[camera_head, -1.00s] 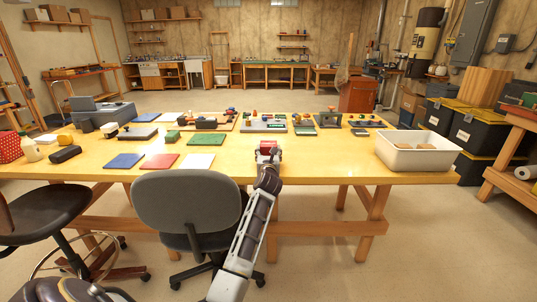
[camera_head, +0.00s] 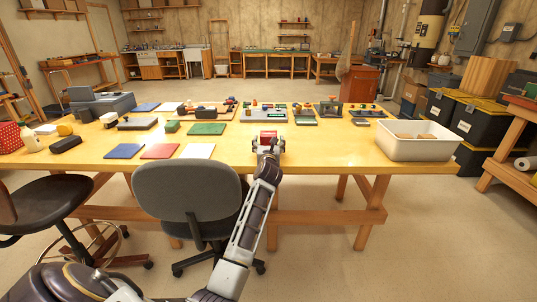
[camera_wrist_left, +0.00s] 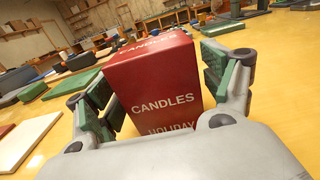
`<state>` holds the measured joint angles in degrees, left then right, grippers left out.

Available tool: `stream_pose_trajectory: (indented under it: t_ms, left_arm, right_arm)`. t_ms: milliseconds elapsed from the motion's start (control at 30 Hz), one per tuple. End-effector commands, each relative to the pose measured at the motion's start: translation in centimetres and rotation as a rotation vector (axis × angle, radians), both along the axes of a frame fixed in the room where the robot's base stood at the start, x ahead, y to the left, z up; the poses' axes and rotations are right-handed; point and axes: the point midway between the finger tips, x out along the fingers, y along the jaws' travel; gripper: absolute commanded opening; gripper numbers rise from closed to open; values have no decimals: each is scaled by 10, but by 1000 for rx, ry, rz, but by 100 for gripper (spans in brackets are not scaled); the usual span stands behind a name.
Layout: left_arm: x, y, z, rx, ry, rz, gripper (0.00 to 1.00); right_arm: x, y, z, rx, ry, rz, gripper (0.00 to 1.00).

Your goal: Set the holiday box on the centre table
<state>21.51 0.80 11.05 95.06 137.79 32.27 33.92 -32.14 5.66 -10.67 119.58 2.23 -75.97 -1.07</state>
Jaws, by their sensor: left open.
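The holiday box (camera_head: 268,136) is a small red box near the front edge of the yellow wooden table (camera_head: 325,160). In the left wrist view it stands upright, and the box (camera_wrist_left: 160,85) shows white lettering "CANDLES" and "HOLIDAY". My left gripper (camera_head: 268,146) is open, with one finger on either side of the box. In the left wrist view the gripper (camera_wrist_left: 157,88) shows a gap on the right side; contact on the left is unclear. The box's base is hidden behind the gripper. My right gripper is out of view.
A white bin (camera_head: 415,148) stands on the table's right end. Blue, red and white mats (camera_head: 160,151) lie left of the box. Trays with small parts (camera_head: 262,115) lie behind it. A grey chair (camera_head: 190,200) stands against the front, left of my arm.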

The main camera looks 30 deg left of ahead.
Motion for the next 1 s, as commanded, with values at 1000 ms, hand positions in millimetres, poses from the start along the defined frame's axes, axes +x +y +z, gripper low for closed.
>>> stream_pose_trajectory:
  t_ms: [1000]
  left_arm:
    - [-82, -51, 0, -1, 2, -1, 82]
  right_arm:
    - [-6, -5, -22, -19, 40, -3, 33]
